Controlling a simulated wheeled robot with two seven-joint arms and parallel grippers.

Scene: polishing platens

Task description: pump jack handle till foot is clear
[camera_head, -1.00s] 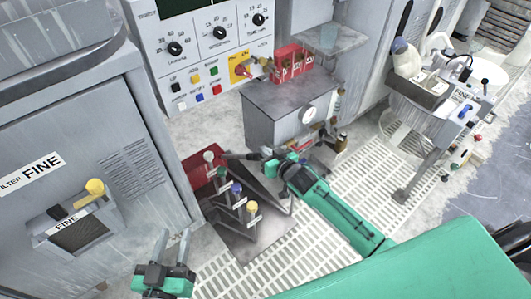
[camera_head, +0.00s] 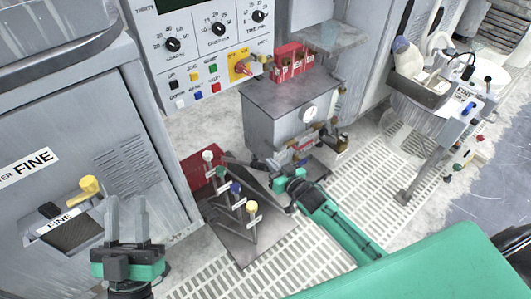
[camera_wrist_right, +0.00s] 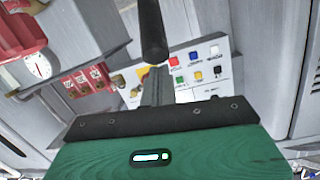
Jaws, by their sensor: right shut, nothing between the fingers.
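A dark rod, seemingly the jack handle (camera_wrist_right: 152,30), comes down from the top in the right wrist view. Its rounded end is right at my right gripper's (camera_wrist_right: 157,75) fingertips, and the fingers are shut with nothing between them. Whether they touch the rod I cannot tell. In the head view my right gripper (camera_head: 277,182) is low in front of the grey cabinet (camera_head: 275,118) with a round gauge. A dark bar (camera_head: 240,162) runs beside it to the left. My left gripper (camera_head: 127,225) is open and empty, fingers pointing up. I cannot make out the foot.
Several knobbed levers (camera_head: 236,190) stand on a dark plate just left of my right gripper. A control panel (camera_head: 205,50) is behind. A grey FINE filter cabinet (camera_head: 90,130) stands close by my left gripper. White floor grating (camera_head: 350,185) lies open to the right.

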